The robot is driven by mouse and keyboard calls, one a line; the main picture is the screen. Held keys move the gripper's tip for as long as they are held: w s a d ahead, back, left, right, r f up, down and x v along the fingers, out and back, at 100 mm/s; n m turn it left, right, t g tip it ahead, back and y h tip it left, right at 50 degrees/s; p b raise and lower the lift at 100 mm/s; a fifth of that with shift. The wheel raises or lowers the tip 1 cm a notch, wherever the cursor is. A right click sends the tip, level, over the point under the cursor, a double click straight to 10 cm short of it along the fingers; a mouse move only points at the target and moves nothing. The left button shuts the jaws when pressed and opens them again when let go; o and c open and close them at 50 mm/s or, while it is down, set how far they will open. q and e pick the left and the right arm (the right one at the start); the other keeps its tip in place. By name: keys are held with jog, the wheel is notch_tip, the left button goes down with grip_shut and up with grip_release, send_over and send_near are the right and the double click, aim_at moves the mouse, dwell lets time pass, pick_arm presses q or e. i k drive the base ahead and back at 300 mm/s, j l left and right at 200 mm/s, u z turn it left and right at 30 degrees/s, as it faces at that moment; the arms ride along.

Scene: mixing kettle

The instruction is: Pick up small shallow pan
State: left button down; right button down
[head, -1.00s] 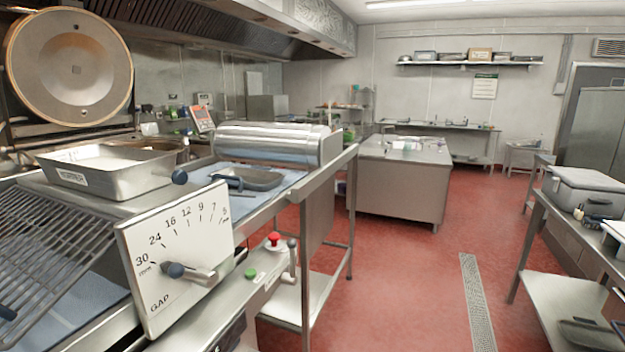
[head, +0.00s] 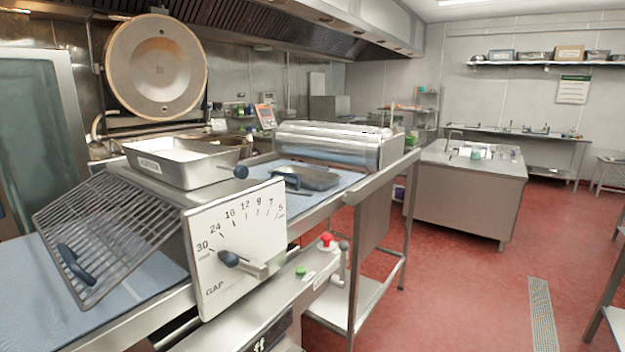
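A small shallow grey pan (head: 318,178) lies on the blue surface (head: 346,177) behind the dial panel, in front of a shiny metal roller cover. A dark blue handle shows at its left end. A deeper rectangular metal pan (head: 205,172) with a label on its front and pale contents stands on top of the machine, left of the shallow pan. Neither of my grippers is in view.
A white gap dial panel (head: 238,250) with a lever stands in front of the pans. A wire rack (head: 105,235) slopes at the left. A red button (head: 326,240) is on the front rail. Red floor (head: 455,290) is open at right, before a steel table (head: 465,190).

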aim_at(316, 178)
jog(key=i+l+u, duration=0.15)
jog(key=l, duration=0.3)
jog(key=i+l+u, duration=0.15)
jog(key=i+l, duration=0.2)
jog(key=l, duration=0.15)
jog(key=i+l+u, duration=0.15)
jog(key=l, duration=0.4)
jog(key=i+l+u, duration=0.15)
jog(key=i+l, duration=0.15)
jog(key=l, duration=0.25)
jog(key=i+l+u, duration=0.15)
jog(key=l, duration=0.4)
jog(key=i+l+u, duration=0.15)
jog(key=l, duration=0.4)
jog(key=i+l+u, duration=0.15)
jog(key=l, duration=0.45)
jog(key=l+u, duration=0.15)
jog(key=l, duration=0.45)
